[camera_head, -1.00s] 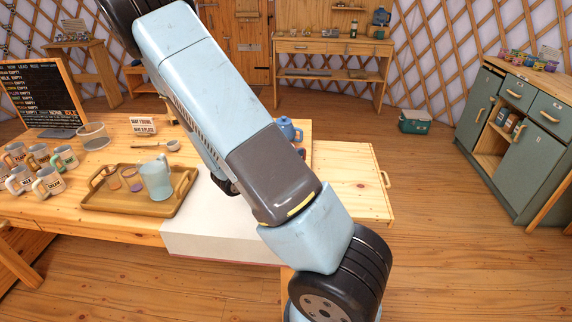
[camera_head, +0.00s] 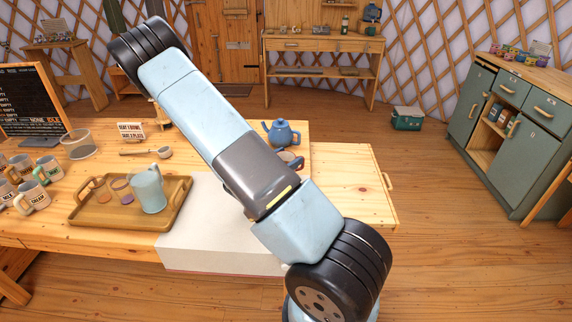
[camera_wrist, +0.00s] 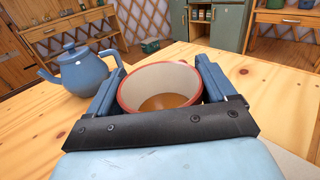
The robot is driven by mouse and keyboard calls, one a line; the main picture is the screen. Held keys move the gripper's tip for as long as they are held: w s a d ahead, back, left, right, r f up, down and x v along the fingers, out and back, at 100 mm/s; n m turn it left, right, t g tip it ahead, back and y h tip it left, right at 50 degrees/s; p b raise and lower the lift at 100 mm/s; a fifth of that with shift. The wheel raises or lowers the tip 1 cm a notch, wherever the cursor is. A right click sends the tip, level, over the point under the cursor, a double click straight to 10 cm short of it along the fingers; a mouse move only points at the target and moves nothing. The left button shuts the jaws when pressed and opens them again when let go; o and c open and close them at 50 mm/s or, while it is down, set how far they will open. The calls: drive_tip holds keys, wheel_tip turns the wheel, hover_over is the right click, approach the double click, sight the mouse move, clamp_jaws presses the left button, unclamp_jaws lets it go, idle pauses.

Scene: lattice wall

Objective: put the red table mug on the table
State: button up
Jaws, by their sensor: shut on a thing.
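A mug with a red rim (camera_wrist: 160,88), a cream inside and brown at its bottom is between the fingers of my gripper (camera_wrist: 158,84) in the wrist view. The gripper is shut on it, with one finger at each side, and the mug looks about upright. A bit of the mug (camera_head: 297,163) shows past my arm in the head view, near the blue teapot (camera_head: 281,133). The wooden table (camera_head: 345,185) also shows in the wrist view (camera_wrist: 268,85). The mug's base is hidden, so I cannot tell whether it touches the table. My gripper is hidden in the head view.
The blue teapot (camera_wrist: 85,70) stands close left of the gripper in the wrist view. A tray (camera_head: 95,216) with a light-blue jug (camera_head: 148,190) and cups lies on the left. Several mugs stand farther left. The table's right part is clear.

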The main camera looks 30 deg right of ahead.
drive_tip(key=shift+s+f, duration=0.1)
drive_tip(key=shift+f, duration=1.25)
drive_tip(key=o, duration=1.5)
drive_tip(key=shift+c, duration=0.2)
drive_tip(key=shift+a, duration=0.15)
drive_tip(key=v, duration=1.1)
drive_tip(key=shift+a, duration=0.25)
drive_tip(key=s+a+r+m+y, duration=0.3)
drive_tip(key=s+r+m+y, duration=0.2)
drive_tip(key=r, duration=0.6)
drive_tip(key=s+a+r+m+y, duration=0.2)
drive_tip(key=s+r+m+y, duration=0.4)
drive_tip(key=s+r+m, duration=0.3)
drive_tip(key=s+a+r+m+t+y, duration=0.1)
drive_tip(key=s+a+r+m+y, duration=0.2)
drive_tip(key=r, duration=1.2)
drive_tip(key=s+m+y, duration=0.3)
drive_tip(key=s+m, duration=0.1)
drive_tip(key=s, duration=0.2)
drive_tip(key=shift+a+r, duration=0.2)
drive_tip(key=shift+a, duration=0.15)
